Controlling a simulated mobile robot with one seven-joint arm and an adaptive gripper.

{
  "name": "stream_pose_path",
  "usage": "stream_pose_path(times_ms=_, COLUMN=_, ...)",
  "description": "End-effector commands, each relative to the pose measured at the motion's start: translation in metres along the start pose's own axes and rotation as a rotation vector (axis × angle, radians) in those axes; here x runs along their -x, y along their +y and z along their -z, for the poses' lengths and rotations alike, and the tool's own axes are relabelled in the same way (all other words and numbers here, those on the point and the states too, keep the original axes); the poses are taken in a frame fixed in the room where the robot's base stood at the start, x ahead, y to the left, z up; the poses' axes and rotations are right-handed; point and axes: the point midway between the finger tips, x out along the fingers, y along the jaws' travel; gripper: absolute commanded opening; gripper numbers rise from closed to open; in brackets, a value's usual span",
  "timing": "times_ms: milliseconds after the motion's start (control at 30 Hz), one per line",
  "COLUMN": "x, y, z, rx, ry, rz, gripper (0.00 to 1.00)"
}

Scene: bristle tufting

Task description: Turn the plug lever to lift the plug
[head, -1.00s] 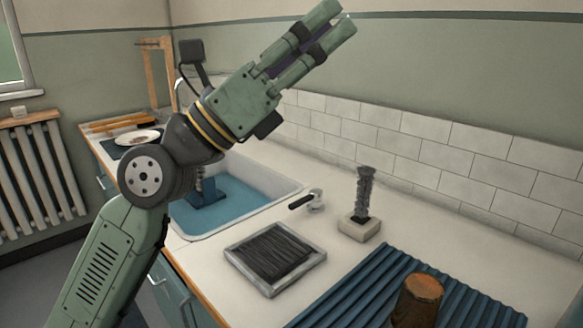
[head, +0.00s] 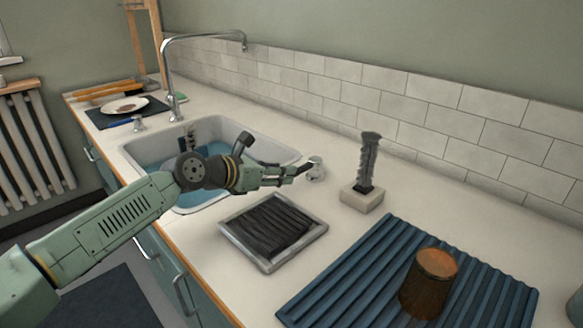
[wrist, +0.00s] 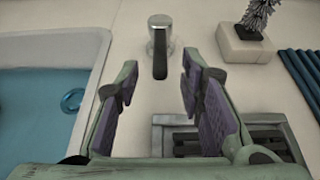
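The plug lever (head: 317,169) is a small chrome knob with a black handle on the white counter, just right of the sink. In the wrist view the lever (wrist: 160,46) is upper centre, its black handle pointing towards my gripper. My gripper (head: 303,172) is low over the counter beside the lever. In the wrist view my gripper (wrist: 160,88) is open, its purple-padded fingers apart and empty, with the handle ahead in line with the gap. The sink (head: 278,152) holds blue water. I cannot make out the plug; a blue ring (wrist: 72,99) shows in the water.
A grey brush on a pale block (head: 362,197) stands to the right. A blue ribbed mat (head: 335,290) carries a brown cup-like piece (head: 430,285). A chrome tap (head: 172,75) rises behind the sink.

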Motion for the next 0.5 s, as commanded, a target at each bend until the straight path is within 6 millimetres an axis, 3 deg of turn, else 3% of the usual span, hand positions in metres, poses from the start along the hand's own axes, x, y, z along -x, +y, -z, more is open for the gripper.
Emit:
stream_pose_path(times_ms=233, x=-0.039, y=-0.001, z=-0.002, rx=0.001, ry=-0.001, rz=0.002, gripper=0.35)
stream_pose_path(times_ms=500, x=-0.050, y=0.000, z=-0.001, rx=0.002, ry=-0.003, rz=0.000, gripper=0.35)
